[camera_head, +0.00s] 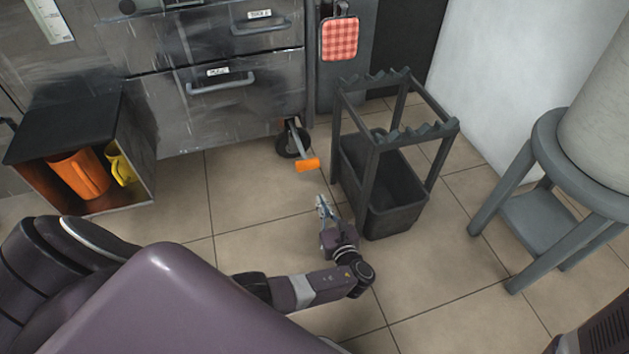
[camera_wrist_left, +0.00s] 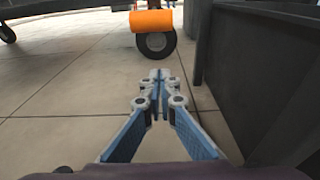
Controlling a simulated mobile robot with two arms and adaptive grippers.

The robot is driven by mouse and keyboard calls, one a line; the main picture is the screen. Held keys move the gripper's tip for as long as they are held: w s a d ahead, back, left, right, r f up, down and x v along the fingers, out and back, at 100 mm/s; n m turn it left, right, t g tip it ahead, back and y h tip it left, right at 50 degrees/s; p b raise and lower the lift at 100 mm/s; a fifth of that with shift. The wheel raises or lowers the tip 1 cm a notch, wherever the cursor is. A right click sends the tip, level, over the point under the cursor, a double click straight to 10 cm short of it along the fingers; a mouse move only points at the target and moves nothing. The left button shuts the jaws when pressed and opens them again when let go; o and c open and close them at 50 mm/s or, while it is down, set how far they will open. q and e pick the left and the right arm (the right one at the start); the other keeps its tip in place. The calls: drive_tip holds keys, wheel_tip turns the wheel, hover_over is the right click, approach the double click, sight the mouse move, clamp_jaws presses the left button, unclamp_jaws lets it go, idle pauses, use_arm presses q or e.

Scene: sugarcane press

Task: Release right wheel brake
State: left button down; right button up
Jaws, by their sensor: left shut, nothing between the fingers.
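The right wheel (camera_head: 293,145) stands on the floor under the right end of the metal cabinet. Its brake is a lever with an orange end (camera_head: 307,165) that sticks out forward from the wheel. In the left wrist view the orange end (camera_wrist_left: 152,21) is at the top, in front of the black wheel (camera_wrist_left: 157,44). My left gripper (camera_head: 321,201) is low over the floor, in front of the lever and apart from it. Its fingertips (camera_wrist_left: 159,76) are together with nothing between them. My right gripper is not in view.
A dark rack with a bin (camera_head: 390,190) stands close to the right of my left gripper; its dark wall (camera_wrist_left: 270,70) fills the right of the wrist view. A box (camera_head: 125,205) with orange and yellow mugs is at the left. A grey stool (camera_head: 545,225) is at the right. Floor before the wheel is clear.

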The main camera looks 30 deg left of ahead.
use_arm(q)
drive_tip(key=shift+w+a+f, duration=0.15)
drive_tip(key=shift+w+a, duration=0.1)
drive_tip(key=shift+a, duration=0.1)
drive_tip(key=b+x, duration=0.6)
drive_tip(key=x, duration=0.3)
drive_tip(key=shift+w+a, duration=0.15)
drive_tip(key=shift+a, duration=0.05)
drive_tip(key=shift+s+d+r+p, duration=0.15)
drive_tip(key=shift+r+p, duration=0.05)
drive_tip(key=shift+r, duration=0.35)
drive_tip(key=shift+s+d+r+p, duration=0.1)
drive_tip(key=shift+d+r+p, duration=0.1)
drive_tip(key=shift+r, duration=0.35)
drive_tip(key=shift+s+d+r, duration=0.1)
drive_tip(key=shift+s+r, duration=0.05)
drive_tip(key=shift+r, duration=0.85)
